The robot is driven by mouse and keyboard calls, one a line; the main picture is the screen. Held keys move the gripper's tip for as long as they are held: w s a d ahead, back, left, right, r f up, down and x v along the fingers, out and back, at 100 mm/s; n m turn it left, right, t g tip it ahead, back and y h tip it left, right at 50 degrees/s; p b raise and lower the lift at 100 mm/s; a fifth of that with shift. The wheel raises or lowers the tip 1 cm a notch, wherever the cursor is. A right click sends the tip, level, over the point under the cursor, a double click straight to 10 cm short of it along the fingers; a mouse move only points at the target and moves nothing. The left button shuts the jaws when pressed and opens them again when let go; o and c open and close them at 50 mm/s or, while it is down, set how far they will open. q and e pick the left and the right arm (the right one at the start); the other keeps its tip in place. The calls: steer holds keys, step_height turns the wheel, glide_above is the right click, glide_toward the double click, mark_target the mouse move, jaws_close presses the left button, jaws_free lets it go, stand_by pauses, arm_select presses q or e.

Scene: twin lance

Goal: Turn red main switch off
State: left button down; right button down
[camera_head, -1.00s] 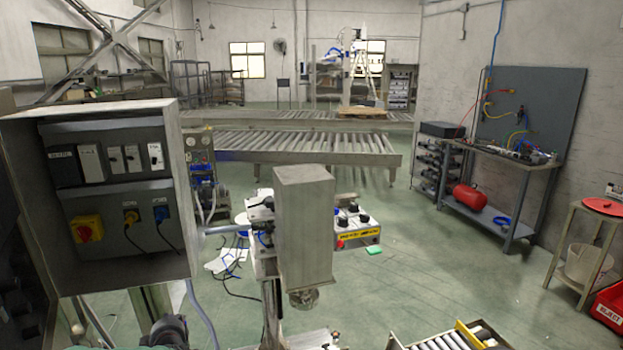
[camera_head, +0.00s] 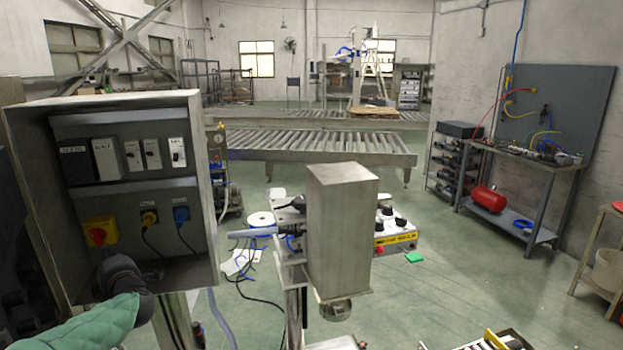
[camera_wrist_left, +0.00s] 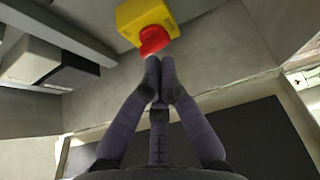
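The red main switch is a red rotary knob (camera_head: 99,236) on a yellow plate (camera_head: 108,224), low on the left of the open grey electrical box (camera_head: 210,200). In the left wrist view, the red knob (camera_wrist_left: 154,40) juts from its yellow base (camera_wrist_left: 140,18), just beyond my fingertips. My left gripper (camera_head: 124,268) is in front of the box, below the switch in the head view. In the wrist view its fingers (camera_wrist_left: 162,78) are together with nothing between them. They look close to the knob; contact is unclear. My right gripper is not in view.
A black plug on a yellow socket (camera_head: 149,217) and a blue plug (camera_head: 181,214) sit right of the switch, with cables hanging down. A metal post-like block (camera_head: 340,230) stands to the right of the box.

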arm_select(q)
steer(key=shift+w+a+p, duration=0.2)
steer(key=shift+w+a, duration=0.05)
steer(key=shift+w, duration=0.6)
steer(key=shift+w+a+p, duration=0.25)
steer(key=shift+w+a, duration=0.05)
steer(key=shift+w, duration=0.5)
steer(key=shift+w+a+p, duration=0.2)
steer(key=shift+w+a, duration=0.05)
steer(key=shift+w, duration=0.6)
steer(key=shift+s+a+r, duration=0.15)
steer(key=shift+a, duration=0.4)
steer(key=shift+d, duration=0.1)
steer(key=shift+d, duration=0.35)
steer(key=s+b, duration=0.1)
steer(key=s+d+b, duration=0.1)
steer(key=s, duration=0.1)
steer(key=s+b, duration=0.1)
steer(key=s, duration=0.1)
steer(key=shift+s+d, duration=0.25)
steer(key=shift+d, duration=0.15)
steer(key=shift+f, duration=0.2)
